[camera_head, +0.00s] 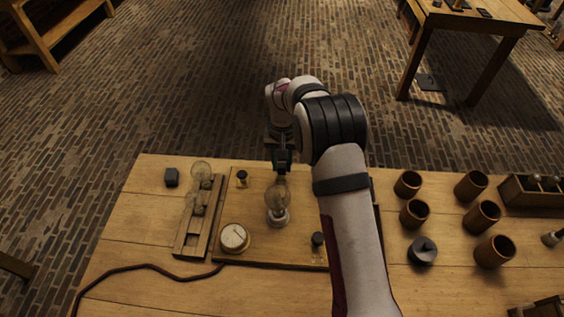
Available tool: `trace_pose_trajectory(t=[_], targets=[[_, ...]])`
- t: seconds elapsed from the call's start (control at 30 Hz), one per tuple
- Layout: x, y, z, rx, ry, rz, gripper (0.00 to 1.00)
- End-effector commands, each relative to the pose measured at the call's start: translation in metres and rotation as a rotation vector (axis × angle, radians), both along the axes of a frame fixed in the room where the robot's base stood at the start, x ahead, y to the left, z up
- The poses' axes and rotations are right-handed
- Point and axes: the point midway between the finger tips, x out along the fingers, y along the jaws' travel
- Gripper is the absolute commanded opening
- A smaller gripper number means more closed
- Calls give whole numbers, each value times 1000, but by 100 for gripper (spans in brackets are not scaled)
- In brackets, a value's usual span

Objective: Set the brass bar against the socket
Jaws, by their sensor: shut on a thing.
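My gripper (281,166) points down over the back part of the wooden board (290,257). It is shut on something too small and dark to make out. A clear glass bulb (277,196) stands upright on a pale round socket (279,219) on the board, just below and in front of my gripper in the picture. I cannot tell whether fingers and bulb touch. I cannot make out a brass bar; the right part of the board is hidden behind my arm.
A round dial gauge (234,237) and dark knobs (317,240) sit on the board. Left are a wooden rack (188,244) with bulbs and a black block (172,177). Several brown jars (415,213), a dark disc (422,251) and a divided box (516,192) stand right. A cord (147,267) crosses the front left.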

Motion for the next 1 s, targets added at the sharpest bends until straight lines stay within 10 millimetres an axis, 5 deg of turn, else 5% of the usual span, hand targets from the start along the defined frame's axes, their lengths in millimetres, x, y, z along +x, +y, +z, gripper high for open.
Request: trace_pose_trajectory(t=[0.3, 0.53, 0.8, 0.83, 1.0], targets=[[0, -1, 1, -2, -2, 0, 0], [-24, -1, 1, -1, -1, 0, 0], [-27, -1, 0, -1, 3, -1, 0], [-27, -1, 0, -1, 4, -2, 35], [-27, 0, 0, -1, 2, -1, 60]])
